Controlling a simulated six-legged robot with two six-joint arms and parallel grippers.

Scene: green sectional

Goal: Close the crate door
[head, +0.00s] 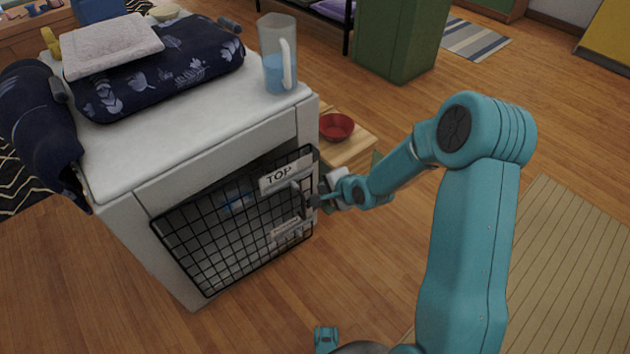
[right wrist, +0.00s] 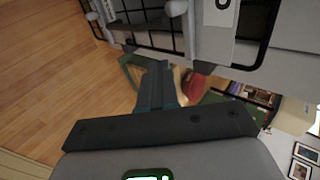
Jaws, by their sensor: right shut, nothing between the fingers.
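The crate (head: 125,240) is a pale box with a black wire-grid door (head: 220,245) on its front. The door carries a white TOP label (head: 279,176) and a grey latch plate near its right edge. The door lies across the front opening, with a dark strip above its top edge; I cannot tell whether it is fully flush. My right gripper (head: 314,200) is at the door's right edge, beside the latch, shut and empty. In the right wrist view its shut fingers (right wrist: 160,85) point toward the grey latch parts and wire door (right wrist: 150,30). Contact is unclear.
On the crate top lie a dark patterned cushion (head: 160,70), a folded pale towel (head: 110,45) and a clear jug of blue liquid (head: 278,60). A red bowl (head: 336,127) sits on a low wooden surface behind the gripper. Wooden floor in front is clear.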

